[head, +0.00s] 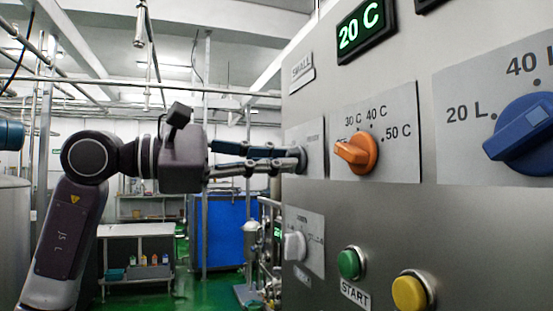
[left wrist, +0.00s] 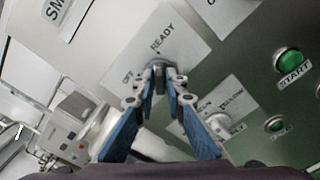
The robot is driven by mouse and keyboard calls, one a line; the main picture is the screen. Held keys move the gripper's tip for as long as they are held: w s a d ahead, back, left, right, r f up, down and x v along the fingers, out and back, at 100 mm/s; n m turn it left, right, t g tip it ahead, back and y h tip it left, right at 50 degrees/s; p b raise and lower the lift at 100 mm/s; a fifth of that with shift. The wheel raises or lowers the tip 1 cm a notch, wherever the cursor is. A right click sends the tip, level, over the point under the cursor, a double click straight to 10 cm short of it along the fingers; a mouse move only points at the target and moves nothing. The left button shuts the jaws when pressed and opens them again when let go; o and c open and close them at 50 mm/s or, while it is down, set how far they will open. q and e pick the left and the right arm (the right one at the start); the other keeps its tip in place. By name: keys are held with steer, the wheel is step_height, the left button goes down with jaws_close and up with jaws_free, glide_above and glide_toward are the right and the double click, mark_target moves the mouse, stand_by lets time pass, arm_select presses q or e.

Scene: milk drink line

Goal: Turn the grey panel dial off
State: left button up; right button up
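The grey dial (head: 300,158) is on the steel panel's upper left plate, seen nearly edge-on in the head view. In the left wrist view the grey dial (left wrist: 158,63) sits on a plate with a READY label above it and an OFF label to its left. My left gripper (head: 290,162) reaches in from the left, its blue fingers at the dial. In the left wrist view my left gripper (left wrist: 160,74) has its tips close together on both sides of the dial's grip. The fingers partly hide the dial, so its exact pointing is unclear. My right gripper is not in view.
An orange temperature dial (head: 357,153) and a blue litre dial (head: 522,133) are to the right. Below are a white dial (head: 295,246), a green START button (head: 351,263) and a yellow button (head: 411,292). A blue cabinet (head: 226,232) stands behind.

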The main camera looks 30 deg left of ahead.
arm_select(q)
jaws_close()
steer(key=shift+n, duration=0.4)
steer(key=shift+w+a+n+p, duration=0.1)
steer(key=shift+n+p, duration=1.6)
steer(key=shift+n, duration=2.55)
steer(key=shift+a+n+p, duration=0.1)
steer(key=shift+n+p, duration=1.55)
steer(key=shift+n, duration=2.6)
steer(key=o, duration=0.5)
jaws_free()
steer(key=shift+o, duration=0.2)
